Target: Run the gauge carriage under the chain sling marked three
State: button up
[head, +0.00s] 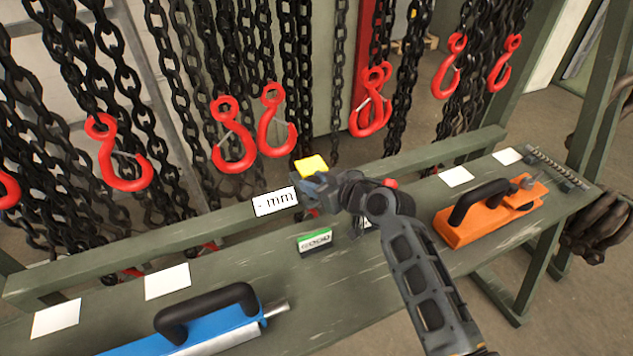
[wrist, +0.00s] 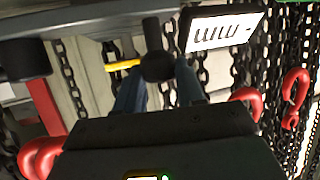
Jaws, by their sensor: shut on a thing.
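My gripper (head: 312,188) is above the middle of the bench, near the green rail. In the wrist view its two fingers (wrist: 158,85) are shut on a dark round knob (wrist: 158,67), which seems to belong to the gauge carriage. A yellow block (head: 311,165) shows just beyond the fingers. My gripper hides most of the carriage. Chain slings with red hooks (head: 233,135) hang behind the rail. I can read no sling number.
A small green and white box (head: 315,241) stands on the bench (head: 350,290) below my gripper. A blue tool (head: 205,325) lies at the left and an orange tool (head: 490,212) at the right. White cards (head: 167,281) lie along the bench. The green rail (head: 120,262) runs behind them.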

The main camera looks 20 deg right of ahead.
grip_shut()
jog(key=shift+d, duration=0.1)
jog(key=shift+d+f+b, duration=0.15)
jog(key=shift+d+b, duration=0.2)
jog(key=d+b, duration=0.4)
jog(key=d, duration=0.4)
jog(key=shift+d, duration=0.25)
jog(key=shift+d+b, duration=0.3)
jog(key=shift+d, duration=0.05)
jog(key=o, duration=0.7)
grip_release()
